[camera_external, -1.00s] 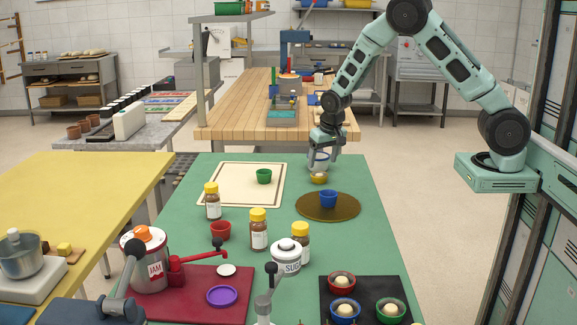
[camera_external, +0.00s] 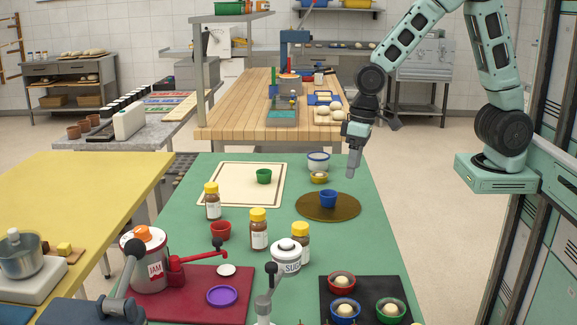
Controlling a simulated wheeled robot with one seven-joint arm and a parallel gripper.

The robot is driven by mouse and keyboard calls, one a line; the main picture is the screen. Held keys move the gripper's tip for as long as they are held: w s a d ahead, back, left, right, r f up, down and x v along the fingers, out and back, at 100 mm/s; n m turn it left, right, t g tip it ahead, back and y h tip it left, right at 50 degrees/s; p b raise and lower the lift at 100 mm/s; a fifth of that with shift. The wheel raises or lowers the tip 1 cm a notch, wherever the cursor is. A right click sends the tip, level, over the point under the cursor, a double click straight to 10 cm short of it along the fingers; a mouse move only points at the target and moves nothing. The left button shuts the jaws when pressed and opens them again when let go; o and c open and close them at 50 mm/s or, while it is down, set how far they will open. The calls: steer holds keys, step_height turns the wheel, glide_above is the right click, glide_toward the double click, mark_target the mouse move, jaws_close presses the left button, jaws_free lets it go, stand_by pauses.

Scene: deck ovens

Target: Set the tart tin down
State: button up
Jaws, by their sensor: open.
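Several small coloured cups that look like tart tins stand on the green table (camera_external: 385,240). A blue tin (camera_external: 329,199) stands upright on the round brown mat (camera_external: 312,213). A green tin (camera_external: 264,176) stands on the cream board (camera_external: 220,189). A red tin (camera_external: 221,231) stands on the bare green top. Which one the task means cannot be told. My gripper (camera_external: 351,173) is open and empty, pointing down above the back right of the table. It is apart from the blue tin, behind it and to its right.
A white bowl with a blue band (camera_external: 318,162) and a small gold dish (camera_external: 319,178) stand left of my gripper. Brown bottles (camera_external: 258,231) and a sugar pot (camera_external: 286,260) stand nearer. A black tray (camera_external: 330,312) holds filled cups. The table's right side is clear.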

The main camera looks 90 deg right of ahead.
steer(key=s+a+r+n, duration=0.1)
steer(key=s+a+n, duration=0.4)
steer(key=s, duration=0.6)
steer(key=s+a+r+n+g, duration=0.1)
steer(key=s+a+n, duration=0.5)
steer(key=s+a, duration=0.3)
steer(key=s, duration=0.2)
steer(key=shift+s+a+r, duration=0.3)
steer(key=shift+a, duration=0.05)
steer(key=shift+f, duration=0.1)
step_height(320, 180, down, 32)
steer(key=b, duration=3.2)
steer(key=shift+f+b, duration=0.25)
steer(key=shift+b, duration=0.1)
